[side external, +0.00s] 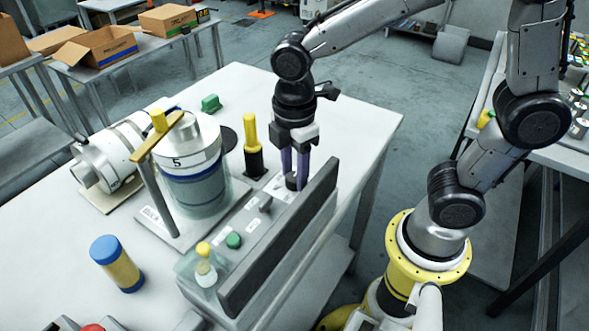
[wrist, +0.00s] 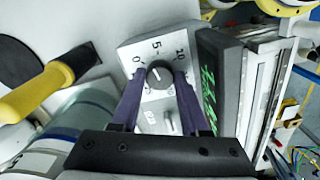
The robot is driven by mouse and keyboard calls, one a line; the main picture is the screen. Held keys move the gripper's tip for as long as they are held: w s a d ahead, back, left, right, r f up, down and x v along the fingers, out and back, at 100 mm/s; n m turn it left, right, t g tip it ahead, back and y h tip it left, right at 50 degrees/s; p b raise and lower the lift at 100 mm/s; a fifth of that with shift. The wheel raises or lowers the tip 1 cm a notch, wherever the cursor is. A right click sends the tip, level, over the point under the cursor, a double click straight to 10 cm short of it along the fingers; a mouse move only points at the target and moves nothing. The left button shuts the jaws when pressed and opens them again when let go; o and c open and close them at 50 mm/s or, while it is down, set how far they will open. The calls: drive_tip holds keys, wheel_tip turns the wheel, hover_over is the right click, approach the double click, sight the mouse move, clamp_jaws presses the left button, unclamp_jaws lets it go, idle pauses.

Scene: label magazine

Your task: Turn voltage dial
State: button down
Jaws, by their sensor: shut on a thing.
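A dark upright display panel (side external: 282,240) stands close beside the dial; green digits show on it (wrist: 208,90). A small lever (wrist: 169,120), a green button (side external: 233,240) and a yellow-handled tool (side external: 251,135) are near. A large cylinder (side external: 193,170) stands to the left.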

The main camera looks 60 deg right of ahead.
sight(295, 176)
drive_tip(key=n, duration=0.6)
drive_tip(key=shift+r, duration=0.15)
drive_tip(key=shift+n, duration=0.3)
drive_tip(key=shift+c, duration=2.1)
unclamp_jaws()
wheel_tip(295, 176, up, 14)
drive_tip(key=shift+d, duration=0.1)
